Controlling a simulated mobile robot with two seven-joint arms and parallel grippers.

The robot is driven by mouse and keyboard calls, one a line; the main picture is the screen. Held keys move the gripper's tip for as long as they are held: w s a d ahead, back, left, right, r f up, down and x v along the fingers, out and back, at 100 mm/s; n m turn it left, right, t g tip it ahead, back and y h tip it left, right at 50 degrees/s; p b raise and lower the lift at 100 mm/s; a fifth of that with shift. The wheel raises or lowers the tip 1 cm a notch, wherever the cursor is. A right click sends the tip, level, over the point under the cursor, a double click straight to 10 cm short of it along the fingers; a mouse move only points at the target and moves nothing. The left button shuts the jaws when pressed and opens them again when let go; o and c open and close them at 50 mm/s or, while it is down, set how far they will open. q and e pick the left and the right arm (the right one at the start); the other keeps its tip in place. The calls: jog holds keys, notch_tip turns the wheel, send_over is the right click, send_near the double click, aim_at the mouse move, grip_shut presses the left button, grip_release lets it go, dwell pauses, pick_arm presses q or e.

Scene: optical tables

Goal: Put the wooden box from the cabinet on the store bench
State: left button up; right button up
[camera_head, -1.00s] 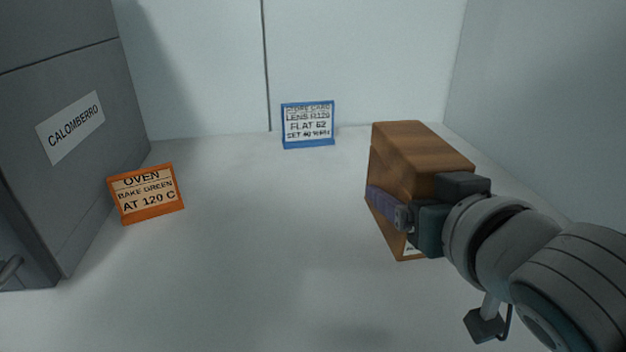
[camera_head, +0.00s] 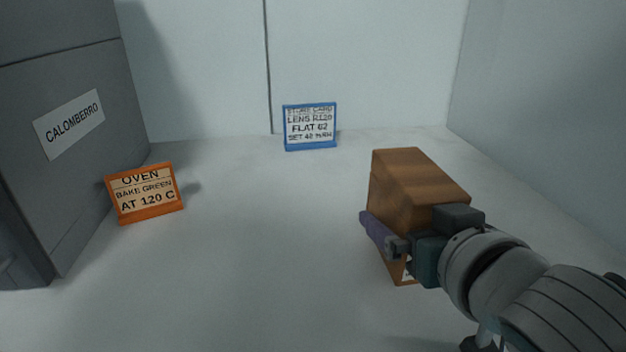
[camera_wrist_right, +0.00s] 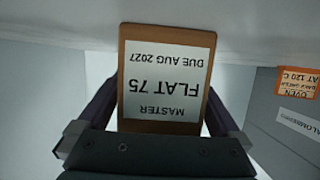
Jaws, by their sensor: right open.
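The wooden box (camera_head: 415,180) is brown and appears to stand upright on the white bench top (camera_head: 270,260), right of the middle in the head view. Its labelled face (camera_wrist_right: 165,80) fills the middle of the right wrist view, upside down, reading MASTER FLAT 75, DUE AUG 2027. My right gripper (camera_head: 387,235) is at the near side of the box, its fingers open on either side of it. One purple finger shows apart from the box's side in the head view; the other is hidden. The box's lower part is partly covered by the gripper. My left gripper is not in view.
A blue-framed store card (camera_head: 310,127) stands at the back. An orange oven card (camera_head: 146,193) stands at the left beside a grey oven labelled CALOMBERRO (camera_head: 70,130). Walls close the back and right. The bench middle is clear.

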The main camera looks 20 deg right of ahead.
jog(key=shift+r, duration=0.1)
jog(key=p+v, duration=0.1)
jog(key=v, duration=1.1)
